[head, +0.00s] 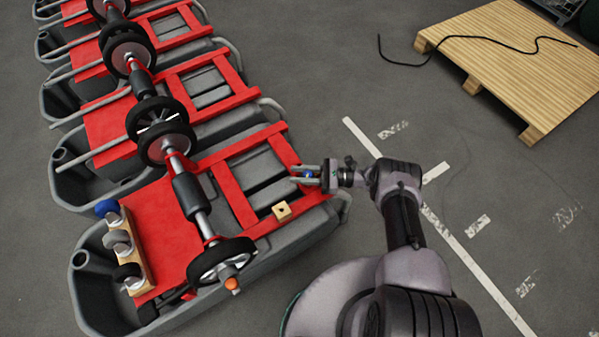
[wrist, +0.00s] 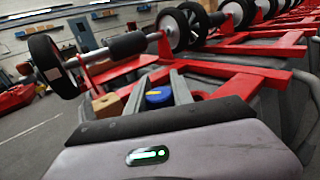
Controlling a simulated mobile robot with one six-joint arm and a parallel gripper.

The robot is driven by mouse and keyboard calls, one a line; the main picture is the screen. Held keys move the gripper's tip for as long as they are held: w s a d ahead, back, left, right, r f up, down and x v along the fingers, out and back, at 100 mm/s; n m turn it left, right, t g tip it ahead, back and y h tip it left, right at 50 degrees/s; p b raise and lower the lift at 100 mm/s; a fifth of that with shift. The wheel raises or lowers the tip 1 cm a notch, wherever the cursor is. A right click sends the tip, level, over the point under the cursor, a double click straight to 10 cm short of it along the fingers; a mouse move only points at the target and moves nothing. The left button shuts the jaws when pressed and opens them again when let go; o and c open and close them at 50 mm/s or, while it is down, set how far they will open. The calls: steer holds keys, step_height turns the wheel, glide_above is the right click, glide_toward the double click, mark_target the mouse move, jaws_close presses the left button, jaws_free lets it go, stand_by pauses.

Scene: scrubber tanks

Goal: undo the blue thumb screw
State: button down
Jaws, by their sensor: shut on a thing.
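A blue round-headed thumb screw (head: 308,175) is between the fingers of my gripper (head: 305,174), over the right edge of the nearest tank's red frame (head: 262,228). In the wrist view, the blue head (wrist: 158,97) shows between the two grey fingers (wrist: 158,90). My gripper is shut on it. The screw's shank is hidden, so I cannot tell whether it is still in the frame. Another blue knob (head: 107,207) is at the far end of a wooden rack on the left, with a grey knob (head: 118,241) and a black knob (head: 127,272).
A small wooden block with a dark hole (head: 282,211) sits on the red frame just below my gripper. A shaft with black wheels (head: 222,258) runs over the frames to the left. Similar tanks stand behind. A pallet with a black cable (head: 515,55) lies upper right.

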steer(key=shift+s+n+g, duration=0.15)
steer(key=shift+n+g, duration=0.25)
steer(key=shift+g, duration=0.2)
steer(key=c, duration=1.1)
jaws_free()
steer(key=shift+a, duration=0.1)
